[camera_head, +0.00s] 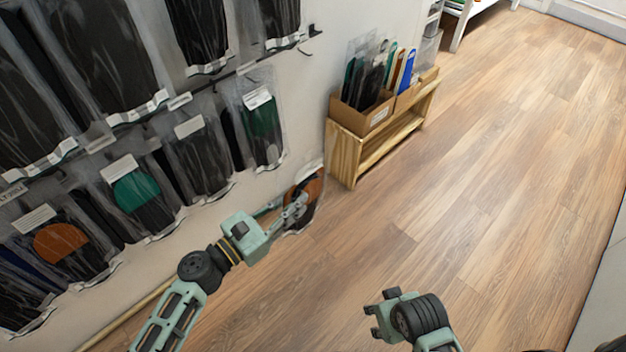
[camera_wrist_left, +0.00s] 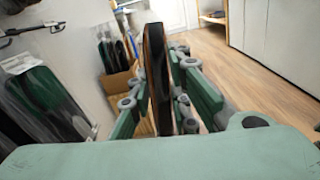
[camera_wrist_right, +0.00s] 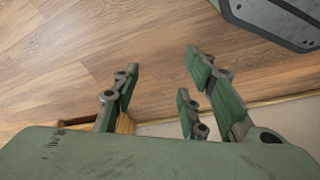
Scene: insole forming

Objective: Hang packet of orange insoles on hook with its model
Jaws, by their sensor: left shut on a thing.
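My left gripper (camera_head: 292,212) is shut on a packet of orange insoles (camera_head: 312,190) with a dark lower part, held off the floor near the wall. In the left wrist view the packet (camera_wrist_left: 156,75) is seen edge-on, upright between the fingers. On the wall rack another orange insole packet (camera_head: 60,243) hangs at the lower left, beside packets with green insoles (camera_head: 135,190). A bare hook end (camera_head: 314,33) sticks out at the upper right of the rack. My right gripper (camera_head: 374,320) is open and empty; its fingers (camera_wrist_right: 160,80) are apart in the right wrist view.
Packets with dark insoles (camera_head: 90,60) fill the upper rows. A green insole packet (camera_head: 262,125) hangs at the rack's right end. A wooden shelf (camera_head: 345,155) with cardboard boxes (camera_head: 372,115) stands by the wall. The wooden floor (camera_head: 480,150) is clear.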

